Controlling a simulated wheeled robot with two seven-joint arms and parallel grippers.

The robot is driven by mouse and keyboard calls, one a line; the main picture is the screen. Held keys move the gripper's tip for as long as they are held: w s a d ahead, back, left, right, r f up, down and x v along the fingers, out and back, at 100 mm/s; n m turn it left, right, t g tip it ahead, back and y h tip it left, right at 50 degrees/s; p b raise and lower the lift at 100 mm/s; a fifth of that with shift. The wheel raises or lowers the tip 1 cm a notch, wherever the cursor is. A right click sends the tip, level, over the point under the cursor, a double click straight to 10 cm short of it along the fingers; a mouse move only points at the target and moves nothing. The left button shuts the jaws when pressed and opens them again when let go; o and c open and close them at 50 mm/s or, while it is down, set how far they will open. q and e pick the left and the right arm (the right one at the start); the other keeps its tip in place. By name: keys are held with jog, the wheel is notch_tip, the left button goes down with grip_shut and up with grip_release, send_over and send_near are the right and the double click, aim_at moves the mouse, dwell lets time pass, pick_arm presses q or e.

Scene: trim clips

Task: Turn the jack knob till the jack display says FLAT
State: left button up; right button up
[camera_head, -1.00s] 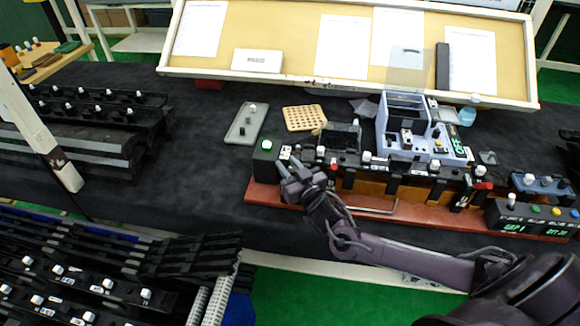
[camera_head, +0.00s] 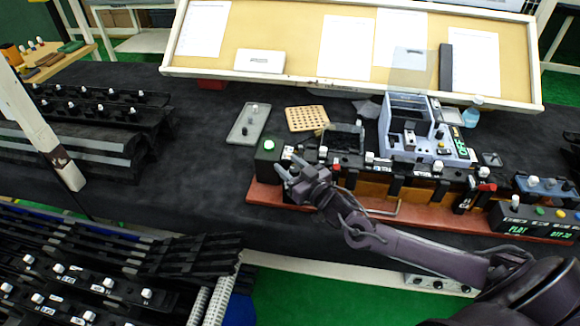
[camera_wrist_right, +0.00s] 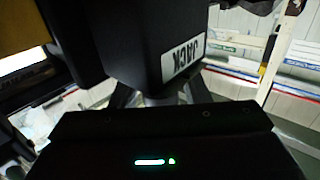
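My right gripper (camera_head: 287,169) is at the left end of the black rail fixture, below a black box with a green button (camera_head: 268,146). Its fingers look spread apart. In the right wrist view a black block with a JACK label (camera_wrist_right: 183,61) is just ahead of the gripper. The jack knob cannot be made out clearly; a silvery part shows between the fingers there. My left gripper is not in view.
The black rail with white knobs (camera_head: 370,158) stands on a red-brown base (camera_head: 420,207). A blue-grey machine (camera_head: 405,112) stands behind it. A grey tray (camera_head: 249,123) and a perforated tan board (camera_head: 306,118) lie behind left.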

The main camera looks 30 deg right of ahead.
aim_at(298, 174)
jog(key=shift+o, duration=0.3)
jog(key=shift+s+f, duration=0.1)
jog(key=shift+s+d, duration=0.1)
jog(key=shift+s, duration=0.15)
jog(key=shift+b+v, duration=0.85)
jog(key=shift+v, duration=2.75)
jog(key=shift+w, duration=0.1)
